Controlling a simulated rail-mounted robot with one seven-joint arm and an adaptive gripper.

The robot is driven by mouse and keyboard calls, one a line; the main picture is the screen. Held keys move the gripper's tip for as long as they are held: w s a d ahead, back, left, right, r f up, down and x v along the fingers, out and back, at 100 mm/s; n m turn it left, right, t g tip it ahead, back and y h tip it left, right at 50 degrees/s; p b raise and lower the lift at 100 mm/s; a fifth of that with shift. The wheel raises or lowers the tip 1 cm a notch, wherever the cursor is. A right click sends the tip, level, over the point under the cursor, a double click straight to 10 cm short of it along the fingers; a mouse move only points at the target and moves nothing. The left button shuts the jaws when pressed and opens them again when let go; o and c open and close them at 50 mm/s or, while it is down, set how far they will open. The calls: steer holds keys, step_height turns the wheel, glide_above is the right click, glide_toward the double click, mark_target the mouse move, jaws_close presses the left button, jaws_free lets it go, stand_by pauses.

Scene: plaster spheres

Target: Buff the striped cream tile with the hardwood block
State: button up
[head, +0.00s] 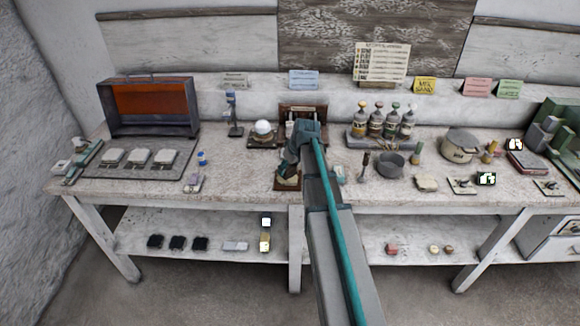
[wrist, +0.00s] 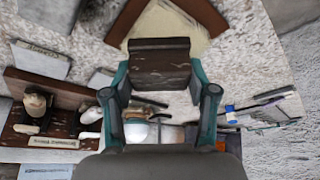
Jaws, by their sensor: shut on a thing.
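My gripper (wrist: 160,82) is shut on the hardwood block (wrist: 158,62), a dark brown grained piece between its two teal fingers. In the head view, my gripper (head: 291,160) reaches down over the bench's front middle. Just beyond the block in the wrist view is a cream tile (wrist: 192,30) in a brown wooden frame (wrist: 128,22). The block and fingers cover part of the tile, and its stripes are hard to make out. In the head view the frame (head: 281,186) lies under my gripper near the front edge. I cannot tell whether block and tile touch.
A white sphere on a stand (head: 263,128) is behind left of my gripper. A rack of bottles (head: 376,131) and a grey bowl (head: 390,163) stand to the right. A tray (head: 95,172) with pale pads is at left. Bare bench shows around (head: 232,170).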

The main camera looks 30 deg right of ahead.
steer(key=shift+w+d, duration=0.25)
steer(key=shift+d, duration=0.6)
steer(key=shift+w+d, duration=0.2)
steer(key=shift+d, duration=0.65)
steer(key=shift+a, duration=0.15)
steer(key=shift+s+a+f, duration=0.1)
steer(key=shift+s+a, duration=0.15)
steer(key=shift+a, duration=0.6)
steer(key=shift+s+a, duration=0.25)
steer(key=shift+a, duration=0.55)
steer(key=shift+w+d+r+p, duration=0.3)
steer(key=shift+d+r, duration=0.45)
steer(key=shift+d, duration=0.15)
steer(key=shift+a, duration=0.1)
